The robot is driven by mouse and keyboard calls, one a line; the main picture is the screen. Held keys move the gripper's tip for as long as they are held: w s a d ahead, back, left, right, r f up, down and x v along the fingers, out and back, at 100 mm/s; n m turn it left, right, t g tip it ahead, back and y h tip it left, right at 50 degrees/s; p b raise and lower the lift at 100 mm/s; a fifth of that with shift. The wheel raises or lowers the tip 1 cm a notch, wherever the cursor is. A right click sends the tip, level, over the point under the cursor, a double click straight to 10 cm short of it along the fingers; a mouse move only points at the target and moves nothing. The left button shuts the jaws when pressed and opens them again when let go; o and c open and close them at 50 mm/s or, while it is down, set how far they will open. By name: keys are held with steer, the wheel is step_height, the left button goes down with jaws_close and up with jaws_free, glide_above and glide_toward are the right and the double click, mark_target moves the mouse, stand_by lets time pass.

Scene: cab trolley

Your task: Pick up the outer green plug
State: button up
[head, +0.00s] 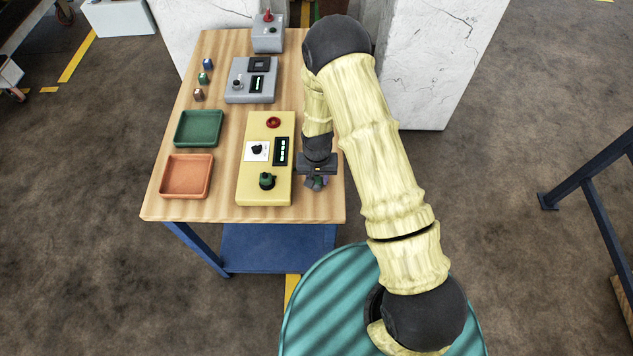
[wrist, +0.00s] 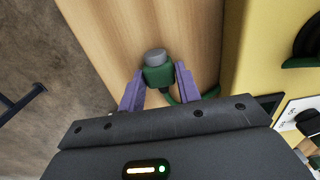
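A green plug with a grey round end (wrist: 158,74) is between the two purple fingers of my gripper (wrist: 160,80) in the wrist view, over the wooden top. The fingertips are close against both sides of it; whether they grip it is unclear. A thin green cable curves from the plug to the right, partly hidden by the right finger. In the head view my gripper (head: 316,180) is low at the table's right edge, right of the yellow box (head: 246,188). Another green plug or knob (head: 267,181) sits on the front of that box.
The wooden table (head: 222,100) carries a green tray (head: 199,128), an orange tray (head: 186,176), a grey box (head: 238,92) and a farther grey box (head: 268,38). Small coloured pieces (head: 204,78) stand at the left. The yellow box is close beside my gripper.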

mark_target(317, 179)
steer(key=c, duration=0.6)
step_height(317, 179, up, 10)
steer(key=b, duration=0.3)
steer(key=shift+s, duration=0.1)
stand_by(0.4)
